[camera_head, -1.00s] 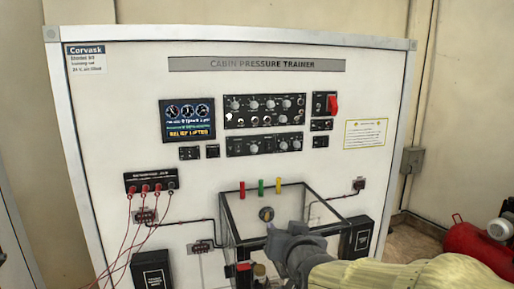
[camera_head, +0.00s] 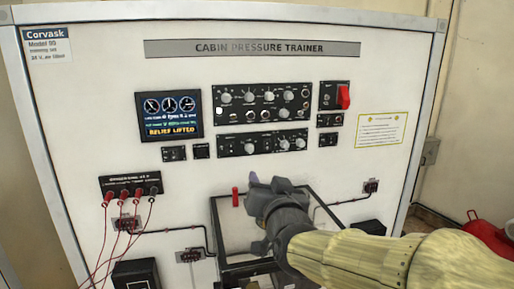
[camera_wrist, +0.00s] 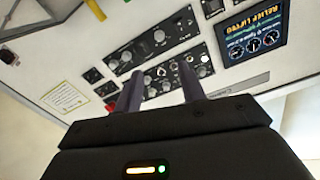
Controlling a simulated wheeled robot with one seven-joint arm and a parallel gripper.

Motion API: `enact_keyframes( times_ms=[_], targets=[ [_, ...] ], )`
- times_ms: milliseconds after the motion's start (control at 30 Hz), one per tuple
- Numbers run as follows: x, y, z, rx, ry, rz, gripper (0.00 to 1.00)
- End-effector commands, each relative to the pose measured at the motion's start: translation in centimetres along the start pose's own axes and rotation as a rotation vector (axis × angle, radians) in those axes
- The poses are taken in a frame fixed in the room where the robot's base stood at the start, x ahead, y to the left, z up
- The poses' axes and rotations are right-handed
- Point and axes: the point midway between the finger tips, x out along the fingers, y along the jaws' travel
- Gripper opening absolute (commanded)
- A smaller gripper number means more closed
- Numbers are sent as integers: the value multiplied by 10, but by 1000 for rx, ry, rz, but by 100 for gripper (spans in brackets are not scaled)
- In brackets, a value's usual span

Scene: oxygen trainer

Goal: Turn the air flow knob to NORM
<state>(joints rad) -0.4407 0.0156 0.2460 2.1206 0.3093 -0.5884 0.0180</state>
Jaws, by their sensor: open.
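The upper black control panel (camera_head: 240,108) holds several knobs in the head view, and the lower black panel (camera_head: 263,152) sits just under it. The labels are too small to read, so I cannot tell which knob is the air flow knob or where it points. My gripper (camera_head: 268,183) is below the lower panel, in front of the white board, apart from the knobs. In the wrist view, which is upside down, my gripper (camera_wrist: 160,88) has its two fingers spread and empty, with the panels beyond. The fingers hide part of the panel there.
A screen (camera_head: 168,114) reading "RELIEF LIFTED" is left of the panels. A red switch cover (camera_head: 343,97) is to the right. A clear-sided box (camera_head: 228,215) juts out below, with a red lever (camera_head: 235,197). Red cables (camera_head: 104,235) hang at the lower left.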

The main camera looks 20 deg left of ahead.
Motion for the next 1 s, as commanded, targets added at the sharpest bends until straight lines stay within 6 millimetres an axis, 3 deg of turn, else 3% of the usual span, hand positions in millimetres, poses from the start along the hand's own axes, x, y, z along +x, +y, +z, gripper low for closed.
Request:
enact_keyframes(
  times_ms=[567,1000],
  targets=[
    [4,0,-1,0,-1,1,40],
    [57,-1,-3,0,-2,0,40]
  ],
)
